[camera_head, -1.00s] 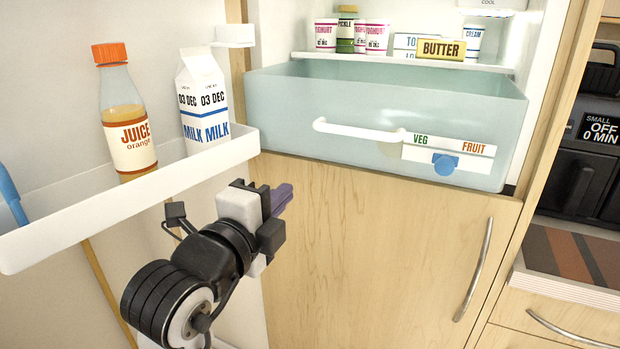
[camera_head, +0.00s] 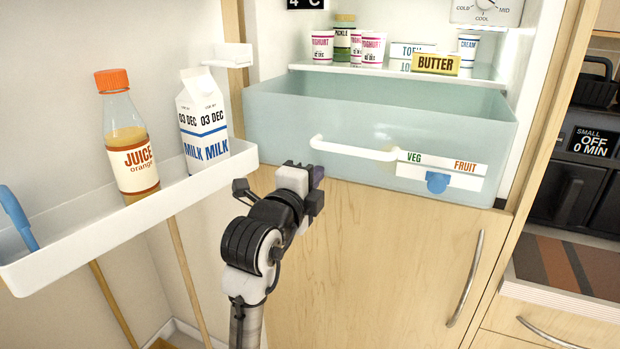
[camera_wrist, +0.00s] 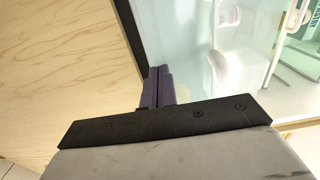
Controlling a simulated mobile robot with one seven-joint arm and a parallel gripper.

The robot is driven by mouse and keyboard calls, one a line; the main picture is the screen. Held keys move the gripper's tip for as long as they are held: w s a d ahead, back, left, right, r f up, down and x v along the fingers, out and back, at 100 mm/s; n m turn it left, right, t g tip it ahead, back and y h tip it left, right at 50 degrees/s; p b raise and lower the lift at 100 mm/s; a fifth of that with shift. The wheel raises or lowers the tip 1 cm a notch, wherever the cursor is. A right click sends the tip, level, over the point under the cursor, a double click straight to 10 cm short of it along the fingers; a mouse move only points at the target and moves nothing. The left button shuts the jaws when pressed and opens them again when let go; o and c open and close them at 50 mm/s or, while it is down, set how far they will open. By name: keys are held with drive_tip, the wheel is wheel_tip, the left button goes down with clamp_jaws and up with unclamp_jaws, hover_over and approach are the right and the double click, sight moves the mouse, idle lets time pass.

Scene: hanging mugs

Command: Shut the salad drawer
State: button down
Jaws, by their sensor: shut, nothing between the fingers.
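The salad drawer (camera_head: 290,113) is a pale blue translucent bin pulled out of the fridge below the lowest shelf. Its front carries a white bar handle (camera_head: 352,150), a VEG–FRUIT label and a blue slider (camera_head: 438,182). My gripper (camera_head: 317,172) is shut and empty, just below and in front of the left part of the drawer front, left of the handle. In the wrist view its purple fingertips (camera_wrist: 158,87) are together beside the drawer's lower edge (camera_wrist: 183,50). I cannot tell whether they touch the drawer.
The open fridge door's white rack (camera_head: 110,218) holds a juice bottle (camera_head: 130,150) and a milk carton (camera_head: 202,125) close to the left of my arm. A wooden cabinet door (camera_head: 390,250) is below the drawer. Yoghurts and butter (camera_head: 435,64) stand on the shelf above.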

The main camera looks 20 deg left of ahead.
drive_tip(key=shift+w, duration=0.1)
drive_tip(key=w+b, duration=0.1)
drive_tip(key=w, duration=0.7)
drive_tip(key=shift+w+d+b, duration=0.2)
drive_tip(key=shift+w+b, duration=0.15)
drive_tip(key=shift+b, duration=0.05)
drive_tip(key=shift+s+f, duration=0.1)
drive_tip(key=shift+s, duration=0.1)
